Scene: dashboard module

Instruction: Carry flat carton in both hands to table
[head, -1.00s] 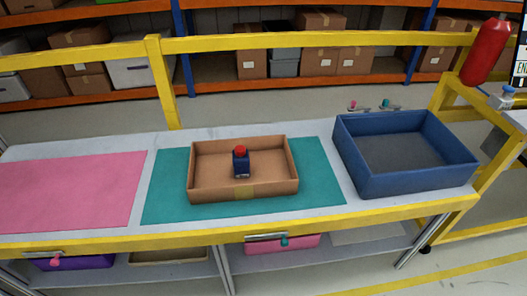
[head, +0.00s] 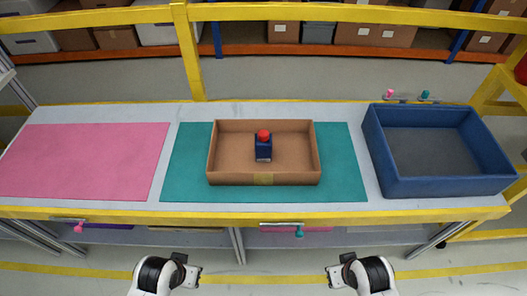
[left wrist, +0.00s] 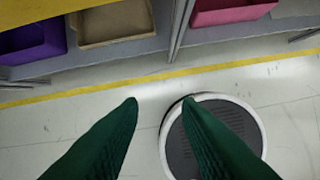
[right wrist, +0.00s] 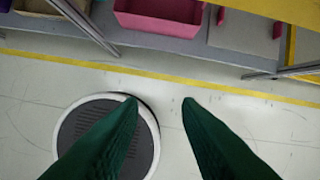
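The flat carton (head: 214,160) is an open, shallow brown box with tape on its front. It lies on the teal mat (head: 343,165) on the table (head: 175,120). A dark blue item with a red top (head: 263,146) stands inside it. In the head view both my arms show low, in front of the table and apart from the carton. My left gripper (left wrist: 161,100) is open and empty over the floor in the left wrist view. My right gripper (right wrist: 158,99) is open and empty over the floor in the right wrist view.
A pink mat (head: 85,160) lies empty on the left of the table. A blue bin (head: 392,187) stands at the right end. A yellow rail (head: 330,12) runs behind. Pink and purple (left wrist: 32,45) bins sit on the shelf below.

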